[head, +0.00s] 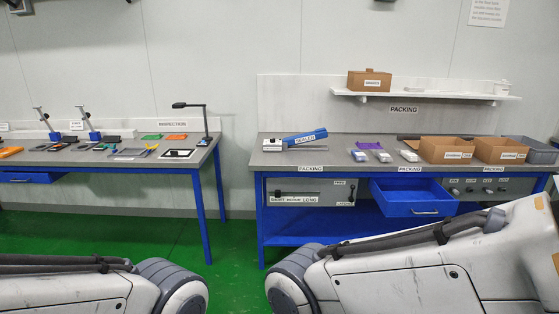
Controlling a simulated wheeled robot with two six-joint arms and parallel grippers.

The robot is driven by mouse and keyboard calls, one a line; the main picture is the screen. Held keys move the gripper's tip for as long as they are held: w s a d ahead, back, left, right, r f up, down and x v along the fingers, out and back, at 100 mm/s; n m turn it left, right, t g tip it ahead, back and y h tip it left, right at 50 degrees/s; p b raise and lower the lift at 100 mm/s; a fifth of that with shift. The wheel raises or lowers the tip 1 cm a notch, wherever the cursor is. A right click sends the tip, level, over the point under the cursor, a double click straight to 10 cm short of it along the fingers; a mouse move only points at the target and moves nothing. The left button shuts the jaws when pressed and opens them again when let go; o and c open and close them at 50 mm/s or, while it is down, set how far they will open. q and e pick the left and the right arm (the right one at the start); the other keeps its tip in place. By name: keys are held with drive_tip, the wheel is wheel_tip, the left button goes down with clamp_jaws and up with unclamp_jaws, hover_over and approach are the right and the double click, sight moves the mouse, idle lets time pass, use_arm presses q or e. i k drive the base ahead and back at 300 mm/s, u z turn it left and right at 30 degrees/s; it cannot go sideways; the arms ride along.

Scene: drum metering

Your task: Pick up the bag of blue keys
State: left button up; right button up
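Three small packs lie in a row on the packing bench (340,165): a left pack (360,156) and a middle pack (383,157) with blue and white on them, and a whiter right pack (409,156). They are too small to tell what is inside, so I cannot say which one, if any, is the bag of blue keys. Links of my two arms fill the bottom of the view, but neither gripper is in the picture. Nothing of mine touches the packs.
A blue sealer (304,138) stands left of the packs and a purple sheet (368,145) lies behind them. Open cardboard boxes (446,149) (500,150) stand to the right. A blue drawer (413,197) juts out below. An inspection bench (100,157) is at left; green floor (232,240) lies between.

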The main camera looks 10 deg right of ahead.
sight(358, 155)
drive_tip(key=z, duration=0.3)
drive_tip(key=i, duration=2)
drive_tip(key=z, duration=0.25)
drive_tip(key=i, duration=1.85)
drive_tip(key=z, duration=0.05)
